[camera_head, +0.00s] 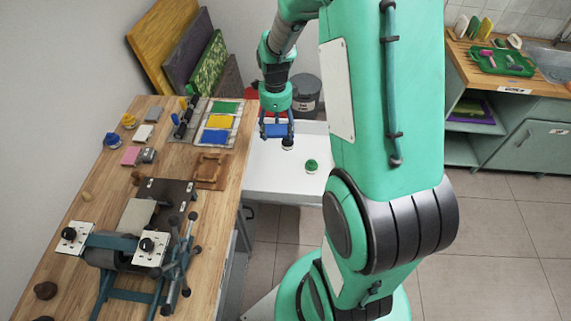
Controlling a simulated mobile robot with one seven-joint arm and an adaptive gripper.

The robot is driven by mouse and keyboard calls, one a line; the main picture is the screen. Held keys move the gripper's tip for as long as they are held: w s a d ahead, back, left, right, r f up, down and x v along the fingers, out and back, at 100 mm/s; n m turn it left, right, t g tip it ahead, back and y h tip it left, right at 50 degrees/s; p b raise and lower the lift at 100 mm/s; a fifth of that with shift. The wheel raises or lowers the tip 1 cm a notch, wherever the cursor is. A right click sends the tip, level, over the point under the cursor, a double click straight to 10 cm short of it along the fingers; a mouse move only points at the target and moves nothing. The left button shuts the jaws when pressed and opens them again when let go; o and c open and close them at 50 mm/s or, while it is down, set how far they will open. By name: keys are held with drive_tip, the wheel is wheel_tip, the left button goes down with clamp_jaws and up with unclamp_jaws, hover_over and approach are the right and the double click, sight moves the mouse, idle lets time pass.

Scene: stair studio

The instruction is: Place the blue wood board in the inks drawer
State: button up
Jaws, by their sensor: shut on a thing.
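The blue wood board (274,131) is between the fingers of my gripper (277,137), which is shut on it. The board hangs above the left back part of the open white inks drawer (272,182), at the right side of the workbench. In the drawer stand a green-topped ink jar (311,166) and a dark jar (288,144). The dark jar shows just below my gripper and is partly hidden by it. I cannot tell the exact height of the board above the drawer floor.
A dark bin (306,92) stands behind the drawer. The drawer's front middle is clear.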

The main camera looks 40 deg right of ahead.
drive_tip(key=shift+m, duration=0.6)
drive_tip(key=s+d, duration=0.1)
drive_tip(key=s+d+f, duration=0.1)
drive_tip(key=s, duration=0.1)
drive_tip(key=shift+s+d, duration=0.2)
drive_tip(key=shift+s, duration=0.1)
hover_over(288, 185)
wheel_tip(288, 185, down, 19)
drive_tip(key=shift+w+f, duration=0.1)
drive_tip(key=shift+f, duration=0.55)
drive_tip(key=shift+f+b, duration=0.35)
drive_tip(key=shift+f, duration=2.8)
drive_tip(key=shift+f+b, duration=0.3)
drive_tip(key=shift+f, duration=1.55)
drive_tip(key=shift+f, duration=0.1)
